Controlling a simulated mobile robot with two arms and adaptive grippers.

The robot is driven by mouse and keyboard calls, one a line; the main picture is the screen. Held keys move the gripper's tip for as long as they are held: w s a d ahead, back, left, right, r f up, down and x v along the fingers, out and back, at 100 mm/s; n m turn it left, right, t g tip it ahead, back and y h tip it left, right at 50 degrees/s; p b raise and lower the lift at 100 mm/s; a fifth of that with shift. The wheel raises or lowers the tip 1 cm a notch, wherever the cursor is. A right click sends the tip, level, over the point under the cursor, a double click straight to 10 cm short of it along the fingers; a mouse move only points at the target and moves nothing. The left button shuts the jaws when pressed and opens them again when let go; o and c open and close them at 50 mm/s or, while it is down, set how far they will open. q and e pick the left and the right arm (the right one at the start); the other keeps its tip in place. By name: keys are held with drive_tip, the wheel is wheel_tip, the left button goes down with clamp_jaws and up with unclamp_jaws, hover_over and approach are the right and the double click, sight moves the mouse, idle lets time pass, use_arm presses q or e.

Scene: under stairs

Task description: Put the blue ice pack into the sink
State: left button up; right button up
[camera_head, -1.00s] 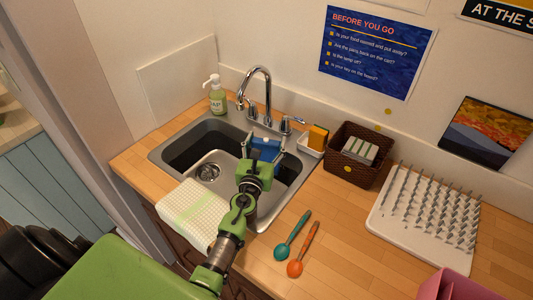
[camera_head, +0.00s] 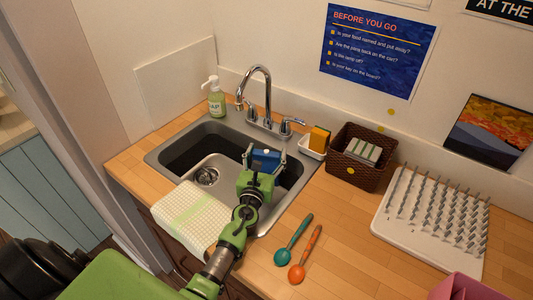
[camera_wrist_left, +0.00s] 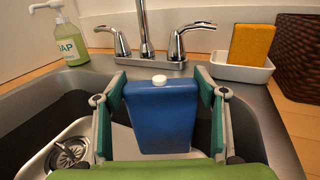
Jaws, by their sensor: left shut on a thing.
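The blue ice pack (camera_head: 265,160) is between the fingers of my left gripper (camera_head: 264,158), over the right part of the sink (camera_head: 224,181). In the left wrist view the ice pack (camera_wrist_left: 160,115) is upright with its white cap at the top, and the left gripper (camera_wrist_left: 160,100) is shut on it. Behind it in that view are the sink's back rim and the faucet. My right gripper is not in view.
The faucet (camera_head: 266,97) stands behind the sink, with a soap bottle (camera_head: 216,101) at its left. A sponge (camera_head: 319,139) in a white dish and a brown basket (camera_head: 352,171) stand right. A towel (camera_head: 190,215) hangs over the front edge. Two spoons lie on the counter.

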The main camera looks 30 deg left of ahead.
use_arm(q)
drive_tip(key=o, duration=1.6)
drive_tip(key=shift+o, duration=0.2)
drive_tip(key=shift+r+p, duration=0.55)
drive_tip(key=shift+p, duration=0.05)
drive_tip(key=v, duration=0.7)
drive_tip(key=shift+s, duration=0.25)
